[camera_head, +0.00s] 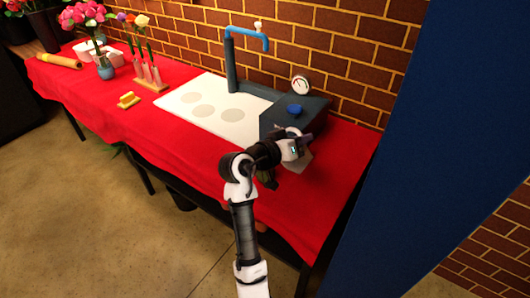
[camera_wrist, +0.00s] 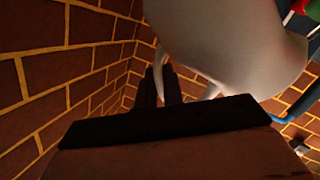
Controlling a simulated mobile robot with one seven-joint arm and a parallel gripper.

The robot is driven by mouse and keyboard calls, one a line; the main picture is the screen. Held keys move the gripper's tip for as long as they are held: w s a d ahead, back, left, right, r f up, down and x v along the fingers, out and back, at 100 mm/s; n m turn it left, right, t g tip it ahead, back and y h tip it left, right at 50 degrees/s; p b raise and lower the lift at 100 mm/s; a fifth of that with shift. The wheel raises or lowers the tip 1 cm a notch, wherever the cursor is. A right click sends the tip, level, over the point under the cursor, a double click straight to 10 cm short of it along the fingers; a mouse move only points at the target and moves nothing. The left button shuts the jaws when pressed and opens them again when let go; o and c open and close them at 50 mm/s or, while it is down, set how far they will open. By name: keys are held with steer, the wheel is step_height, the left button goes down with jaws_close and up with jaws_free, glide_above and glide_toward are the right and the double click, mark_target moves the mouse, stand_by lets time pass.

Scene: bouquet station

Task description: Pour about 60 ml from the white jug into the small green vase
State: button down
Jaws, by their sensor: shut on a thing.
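My gripper (camera_wrist: 166,88) is shut on the white jug (camera_wrist: 235,45), apparently at its handle. The jug's pale body fills the upper right of the wrist view, and its opening and contents cannot be seen. In the head view my gripper (camera_head: 290,150) is over the right end of the red table, in front of a dark box. A pale grey piece of the jug (camera_head: 299,162) shows beside it, mostly hidden by my wrist. I cannot make out a small green vase for certain. A blue-green vase (camera_head: 105,70) with pink flowers stands at the far left.
A dark box (camera_head: 272,122) with a blue knob and a gauge (camera_head: 300,84) stands by the brick wall. A blue tap (camera_head: 247,32) rises behind a white board (camera_head: 205,98). A wooden stand (camera_head: 150,85) holds flower tubes.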

mark_target(310, 159)
steer(key=shift+w+a+r, duration=0.1)
steer(key=shift+r, duration=0.15)
steer(key=shift+w+a+n, duration=0.2)
steer(key=shift+a+n, duration=0.05)
steer(key=shift+n, duration=0.05)
stand_by(0.6)
steer(key=f+b, duration=0.1)
steer(key=s+d+f+m+b, duration=0.1)
steer(key=f+m+b, duration=0.1)
steer(key=shift+s+d+f+y+b, duration=0.1)
steer(key=shift+s+d+y+b, duration=0.15)
steer(key=shift+d+y+b, duration=0.1)
steer(key=shift+s+d+f+m+y, duration=0.1)
steer(key=shift+d+f+m+y, duration=0.15)
steer(key=shift+m, duration=0.25)
steer(key=shift+r, duration=0.1)
steer(key=b, duration=0.1)
steer(key=f+m+b, duration=0.1)
steer(key=f+b, duration=0.1)
steer(key=shift+s+d+f+m, duration=0.1)
steer(key=shift+s+d+m, duration=0.15)
steer(key=shift+d+m, duration=0.1)
steer(key=shift+s+d+f+m+y, duration=0.15)
steer(key=shift+m+y, duration=0.1)
steer(key=shift+y, duration=0.15)
